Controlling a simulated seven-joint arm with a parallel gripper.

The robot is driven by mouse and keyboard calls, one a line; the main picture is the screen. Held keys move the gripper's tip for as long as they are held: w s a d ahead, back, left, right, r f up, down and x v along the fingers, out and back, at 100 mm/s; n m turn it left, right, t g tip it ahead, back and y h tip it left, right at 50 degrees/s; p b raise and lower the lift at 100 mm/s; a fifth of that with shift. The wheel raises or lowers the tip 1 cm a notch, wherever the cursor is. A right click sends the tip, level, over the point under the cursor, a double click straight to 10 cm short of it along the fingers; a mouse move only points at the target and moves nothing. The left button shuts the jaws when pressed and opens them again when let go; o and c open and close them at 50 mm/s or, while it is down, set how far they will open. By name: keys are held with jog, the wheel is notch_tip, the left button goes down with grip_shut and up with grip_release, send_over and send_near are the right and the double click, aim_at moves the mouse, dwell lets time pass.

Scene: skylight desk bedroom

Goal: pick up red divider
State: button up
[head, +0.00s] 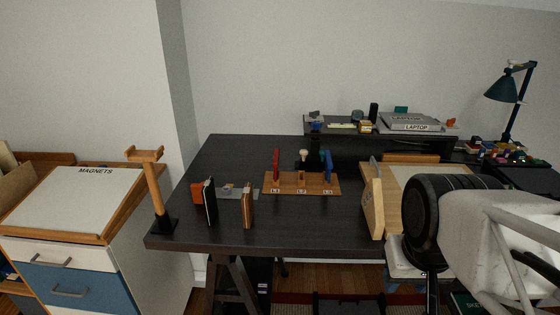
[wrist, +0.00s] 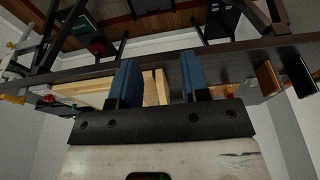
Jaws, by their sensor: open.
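The red divider (head: 276,165) is a thin upright panel in the head view. It stands at the left end of a wooden board (head: 288,188) marked L1, L2 and L3 on the dark desk. A blue divider (head: 328,166) stands near the board's right end. My gripper (wrist: 157,82) shows in the wrist view with its two blue finger pads wide apart and nothing held between them. In the head view my arm is at the right, well away from the red divider, and the fingers cannot be made out. I cannot pick out the red divider for certain in the wrist view.
A black notebook (head: 210,203) and a brown notebook (head: 248,206) stand upright left of the board. A wooden stand (head: 158,200) is at the desk's left end. A light wood piece (head: 373,205) stands between the board and my arm.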

jog(key=shift+o, duration=0.6)
jog(key=n+t+y, duration=0.1)
jog(key=t+y, duration=0.1)
jog(key=t, duration=0.7)
send_near(276, 163)
jog(key=s+d, duration=0.2)
jog(key=d, duration=0.1)
jog(key=shift+m+t+h, duration=0.4)
jog(key=shift+t+h, duration=0.4)
jog(key=w+a+f, duration=0.1)
jog(key=w, duration=0.1)
jog(key=w+a+f, duration=0.1)
jog(key=w, duration=0.1)
jog(key=w+a+f, duration=0.1)
jog(key=a, duration=0.1)
jog(key=shift+w, duration=0.4)
jog(key=shift+w+a+f, duration=0.2)
jog(key=shift+w+a, duration=0.05)
jog(key=shift+w, duration=0.05)
jog(key=shift+x, duration=1.3)
